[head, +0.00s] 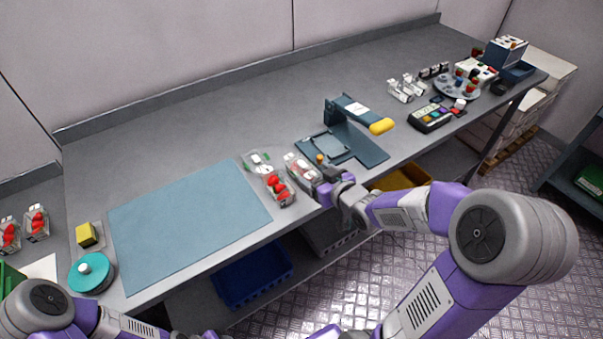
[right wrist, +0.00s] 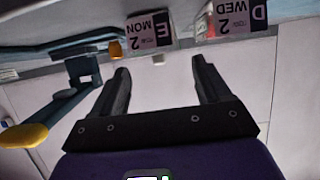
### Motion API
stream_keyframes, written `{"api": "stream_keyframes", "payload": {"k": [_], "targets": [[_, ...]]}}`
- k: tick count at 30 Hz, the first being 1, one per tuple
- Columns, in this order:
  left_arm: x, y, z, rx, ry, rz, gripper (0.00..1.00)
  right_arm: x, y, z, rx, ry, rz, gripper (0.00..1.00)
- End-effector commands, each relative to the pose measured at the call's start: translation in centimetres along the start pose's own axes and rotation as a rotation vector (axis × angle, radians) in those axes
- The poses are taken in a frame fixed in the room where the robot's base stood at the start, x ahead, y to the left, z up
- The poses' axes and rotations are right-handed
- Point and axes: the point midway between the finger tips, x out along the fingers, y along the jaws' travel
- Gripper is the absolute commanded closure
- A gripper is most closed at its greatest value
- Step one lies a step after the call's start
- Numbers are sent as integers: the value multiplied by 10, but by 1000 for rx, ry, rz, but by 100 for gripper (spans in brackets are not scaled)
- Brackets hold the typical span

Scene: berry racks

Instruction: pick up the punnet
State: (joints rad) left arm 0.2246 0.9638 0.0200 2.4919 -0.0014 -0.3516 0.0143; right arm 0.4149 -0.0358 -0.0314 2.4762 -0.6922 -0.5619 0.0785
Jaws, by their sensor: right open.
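Clear punnets stand in a cluster on the grey bench. One punnet holds red berries (head: 279,188) near the front edge, one is behind it (head: 257,162), and one is beside my right gripper (head: 300,168). My right gripper (head: 322,180) is open and empty, just right of that nearest punnet. In the right wrist view, two punnets carry labels, one reading MON (right wrist: 149,32) and one reading WED (right wrist: 230,20), beyond the open fingers (right wrist: 160,66). My left arm enters at the bottom left, but its gripper is not visible.
A blue mat (head: 190,220) lies left of the punnets. A dark stand with a yellow-ended arm (head: 381,126) is just right. A teal round pot (head: 91,272) and two berry punnets (head: 37,222) are far left. Blue (head: 250,276) and yellow (head: 402,178) crates are below the bench.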

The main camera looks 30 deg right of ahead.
Motion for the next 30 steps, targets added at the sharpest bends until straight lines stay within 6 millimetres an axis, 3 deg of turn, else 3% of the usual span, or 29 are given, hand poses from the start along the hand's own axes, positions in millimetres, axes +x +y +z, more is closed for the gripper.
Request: {"api": "stream_keyframes", "payload": {"k": [12, 21, 30], "targets": [[20, -8, -1, 0, 1, 0, 57, 57, 2, 5, 2, -3, -3, 23], [20, -8, -1, 0, 1, 0, 57, 61, 2, 3, 3, -2, -1, 23], [20, -8, -1, 0, 1, 0, 57, 61, 2, 4, 3, -3, -1, 66]]}}
